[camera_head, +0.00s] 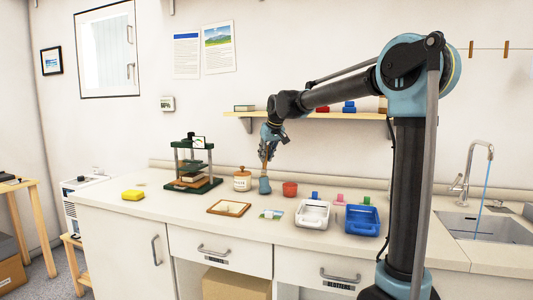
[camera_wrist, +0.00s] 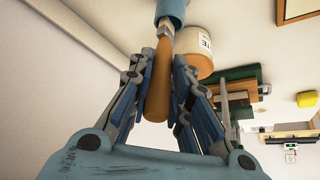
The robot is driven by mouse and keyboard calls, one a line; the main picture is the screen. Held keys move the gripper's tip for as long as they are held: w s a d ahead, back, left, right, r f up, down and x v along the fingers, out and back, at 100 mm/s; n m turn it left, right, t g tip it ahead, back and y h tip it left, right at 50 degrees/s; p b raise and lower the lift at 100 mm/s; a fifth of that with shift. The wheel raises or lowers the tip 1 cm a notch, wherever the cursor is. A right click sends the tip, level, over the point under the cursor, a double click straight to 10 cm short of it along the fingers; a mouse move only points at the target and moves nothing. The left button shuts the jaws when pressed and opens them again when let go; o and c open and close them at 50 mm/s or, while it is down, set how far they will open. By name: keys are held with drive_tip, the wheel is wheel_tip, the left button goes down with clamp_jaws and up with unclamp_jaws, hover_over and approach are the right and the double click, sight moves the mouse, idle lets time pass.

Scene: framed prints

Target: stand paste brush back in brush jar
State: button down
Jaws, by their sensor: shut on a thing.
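The paste brush has an orange-brown wooden handle (camera_wrist: 158,88) and a pale metal ferrule (camera_wrist: 165,27). My gripper (camera_head: 266,160) is shut on the handle, with a finger on each side in the wrist view (camera_wrist: 160,85). The blue-grey brush jar (camera_head: 264,187) stands on the counter directly below my gripper. It also shows at the top of the wrist view (camera_wrist: 172,11), where the ferrule meets its rim. The bristles are hidden, apparently behind or inside the jar. The brush looks nearly upright.
A white paste pot (camera_head: 242,181) with a wooden lid stands close left of the jar, and a red pot (camera_head: 290,189) close right. A green press (camera_head: 194,165) stands further left. The shelf (camera_head: 330,115) hangs behind.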

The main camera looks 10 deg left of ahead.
sight(266, 160)
drive_tip(key=shift+f, duration=1.45)
drive_tip(key=c, duration=1.4)
unclamp_jaws()
drive_tip(key=shift+c, duration=0.2)
